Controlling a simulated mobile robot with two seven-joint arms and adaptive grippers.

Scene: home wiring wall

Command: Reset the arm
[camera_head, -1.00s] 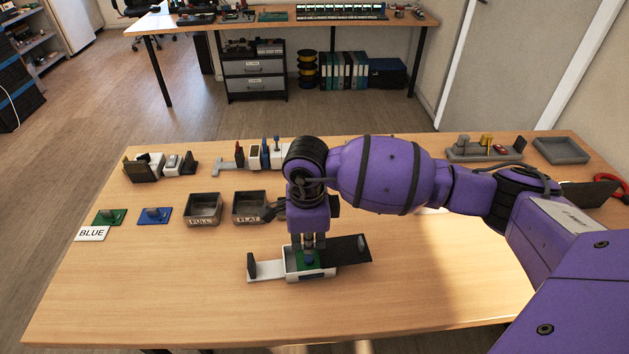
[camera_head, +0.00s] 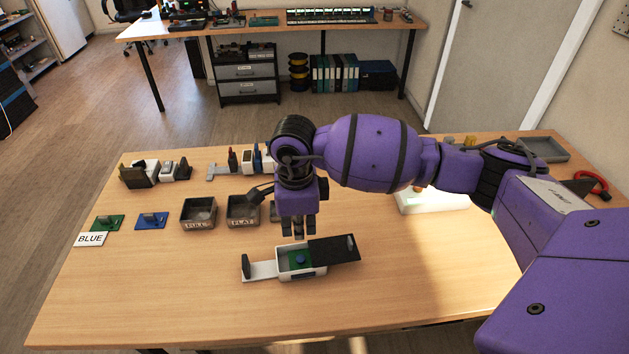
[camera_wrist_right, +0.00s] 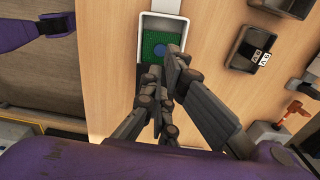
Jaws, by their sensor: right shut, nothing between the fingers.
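My right gripper (camera_head: 298,232) points down just behind and above a small white box (camera_head: 318,273) on the table. Its fingers are shut with nothing between them. The box is open at the top and holds a green board with a blue round part (camera_head: 300,259). A black plate (camera_head: 333,249) extends from its right side and a white strip (camera_head: 263,270) from its left. In the right wrist view the fingers (camera_wrist_right: 168,72) cover part of the box, and the green board (camera_wrist_right: 155,45) shows past them.
Trays marked FULL (camera_head: 198,213) and FLAT (camera_head: 242,210) stand behind the box. A BLUE card (camera_head: 90,239), a green plate (camera_head: 107,222) and a blue plate (camera_head: 151,220) lie at left. The table front is clear. A grey tray (camera_head: 543,149) stands at the back right.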

